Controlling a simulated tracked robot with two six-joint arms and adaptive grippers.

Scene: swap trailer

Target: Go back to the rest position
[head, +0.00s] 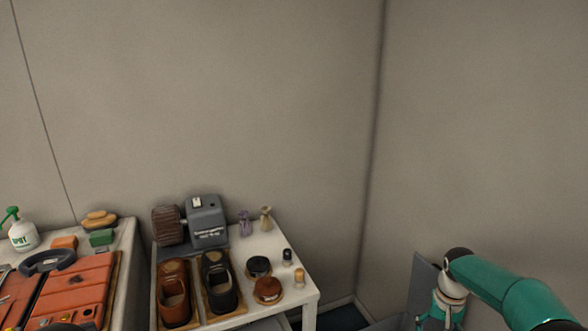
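My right arm, teal with dark joints, comes in at the lower right and bends down past the bottom edge beside a grey panel (423,286). Its gripper does not show. My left gripper is not in view either. A small dark shape at the bottom left edge is too cut off to identify. Neither gripper can be seen touching or holding anything.
A white table (303,293) holds a grey brush machine (207,222), a brown shoe (174,293), a black shoe (217,283) and small tins and bottles. Left, another table (123,250) holds a red case (75,285) and spray bottle (22,234). Walls close the corner behind.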

